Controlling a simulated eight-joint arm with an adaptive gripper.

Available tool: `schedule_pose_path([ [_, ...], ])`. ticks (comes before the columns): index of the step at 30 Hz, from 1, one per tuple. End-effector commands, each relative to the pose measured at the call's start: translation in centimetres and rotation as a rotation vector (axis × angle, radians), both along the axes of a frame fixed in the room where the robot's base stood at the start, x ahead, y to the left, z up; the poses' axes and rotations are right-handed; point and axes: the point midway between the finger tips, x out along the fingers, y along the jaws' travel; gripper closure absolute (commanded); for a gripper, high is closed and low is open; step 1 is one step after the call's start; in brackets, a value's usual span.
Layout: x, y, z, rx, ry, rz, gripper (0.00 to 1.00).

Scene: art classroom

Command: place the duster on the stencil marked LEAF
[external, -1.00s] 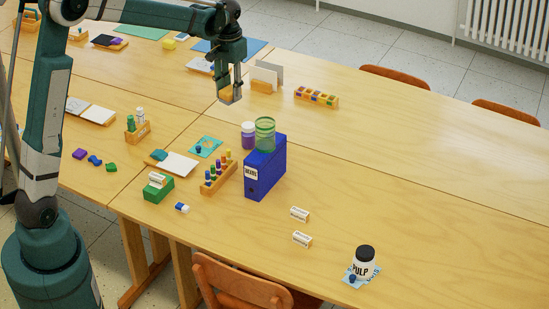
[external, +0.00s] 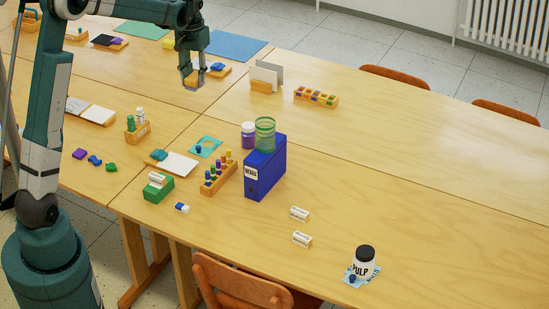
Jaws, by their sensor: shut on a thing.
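My gripper (external: 193,83) is at the upper middle of the external view, above the far part of the tables. It is shut on a small tan block, the duster (external: 192,79), mostly covered by the fingers. A teal stencil card (external: 212,142) lies mid-table with a small dark blue knob-like thing on it. A light blue stencil card (external: 374,271) lies at the front right, partly under a white PULP jar (external: 364,264). I cannot read LEAF on either card.
A blue binder (external: 265,170) stands mid-table with a green glass (external: 265,134) and a purple jar (external: 248,135) close by. A rack of small bottles (external: 219,178) and a green box (external: 157,190) stand left of it.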

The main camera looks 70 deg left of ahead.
Motion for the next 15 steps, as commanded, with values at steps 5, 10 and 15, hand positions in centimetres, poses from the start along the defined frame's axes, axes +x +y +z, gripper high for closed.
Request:
schedule_pose_path([
  [5,0.0,0.0,-3.8,0.0,0.0,0.0,0.84],
  [10,0.0,0.0,-8.4,0.0,0.0,0.0,0.84],
  [15,0.0,0.0,-12.3,0.0,0.0,0.0,0.84],
])
